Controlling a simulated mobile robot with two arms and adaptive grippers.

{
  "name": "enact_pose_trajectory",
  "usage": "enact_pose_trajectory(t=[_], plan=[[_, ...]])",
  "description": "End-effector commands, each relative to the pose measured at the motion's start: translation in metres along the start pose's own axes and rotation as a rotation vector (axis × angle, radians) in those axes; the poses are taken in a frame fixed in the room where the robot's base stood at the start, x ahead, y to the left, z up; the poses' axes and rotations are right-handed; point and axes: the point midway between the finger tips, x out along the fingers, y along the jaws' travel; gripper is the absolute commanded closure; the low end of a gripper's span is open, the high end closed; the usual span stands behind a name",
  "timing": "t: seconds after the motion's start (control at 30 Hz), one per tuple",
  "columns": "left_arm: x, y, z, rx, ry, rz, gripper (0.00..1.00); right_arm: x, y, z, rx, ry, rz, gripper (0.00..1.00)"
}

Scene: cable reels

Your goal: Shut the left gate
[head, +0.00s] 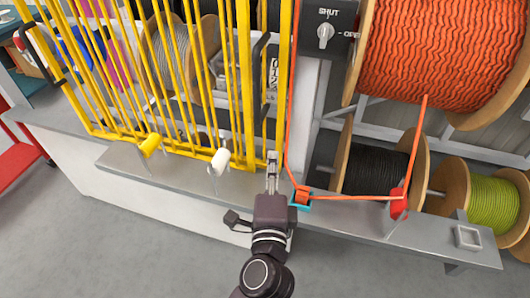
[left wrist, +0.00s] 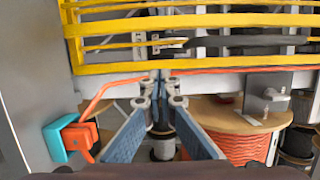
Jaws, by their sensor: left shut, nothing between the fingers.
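Yellow barred gates (head: 250,90) stand along the bench at left and centre, in front of several cable reels. I cannot tell where the left gate ends and its neighbour begins, nor whether either is fully closed. My left gripper (head: 272,160) is shut and empty, beside the gates' lower right corner. In the left wrist view, its fingertips (left wrist: 160,92) meet just below the yellow bars (left wrist: 200,20). My right gripper is not in view.
A switch panel marked SHUT (head: 326,36) is above right of the gripper. An orange cable runs from a large orange reel (head: 440,50) past a red guide (head: 399,204) to a teal-and-orange block (head: 301,199), close right of my gripper. The floor in front is clear.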

Motion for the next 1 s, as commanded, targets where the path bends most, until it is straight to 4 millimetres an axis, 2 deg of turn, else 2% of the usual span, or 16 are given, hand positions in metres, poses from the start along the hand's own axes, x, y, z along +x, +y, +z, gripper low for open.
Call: enact_pose_trajectory(t=[0.4,0.5,0.63,1.0], plan=[[0.088,-0.002,0.001,-0.001,-0.002,0.001,1.00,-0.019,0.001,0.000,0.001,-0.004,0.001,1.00],[0.089,-0.002,0.021,0.001,-0.003,0.004,1.00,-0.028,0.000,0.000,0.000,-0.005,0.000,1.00],[0.092,-0.001,0.034,-0.002,-0.002,0.003,1.00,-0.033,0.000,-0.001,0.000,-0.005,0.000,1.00],[0.093,0.001,0.040,-0.004,-0.002,0.003,1.00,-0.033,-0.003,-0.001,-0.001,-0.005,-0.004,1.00]])
